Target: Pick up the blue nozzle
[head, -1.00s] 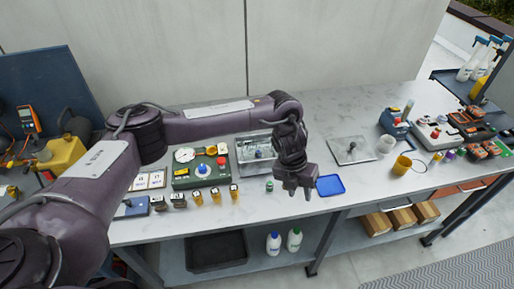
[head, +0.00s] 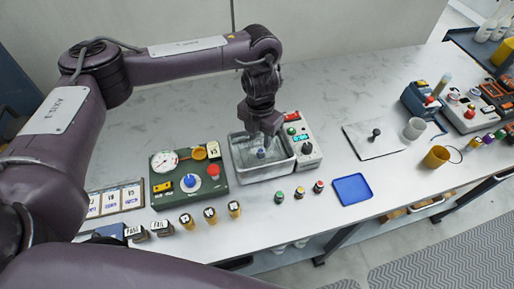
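A small bluish piece, apparently the blue nozzle (head: 261,154), stands inside the grey metal basin (head: 238,171) of a bench unit. My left gripper (head: 262,136) points down over this basin, directly above and slightly behind the piece in the picture. Its fingers look apart, with nothing seen between them. I cannot tell whether they touch the nozzle. Small pieces with a green top (head: 279,196), a yellow-orange top (head: 299,193) and a red top (head: 318,187) stand on the bench in front of the basin. My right gripper is not in view.
The basin's control panel (head: 304,150) adjoins it on the right. A green gauge panel (head: 205,187) with a blue knob stands to its left. A blue tray (head: 352,189) lies at the front right. A light plate (head: 373,139) lies beyond it. The bench behind is clear.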

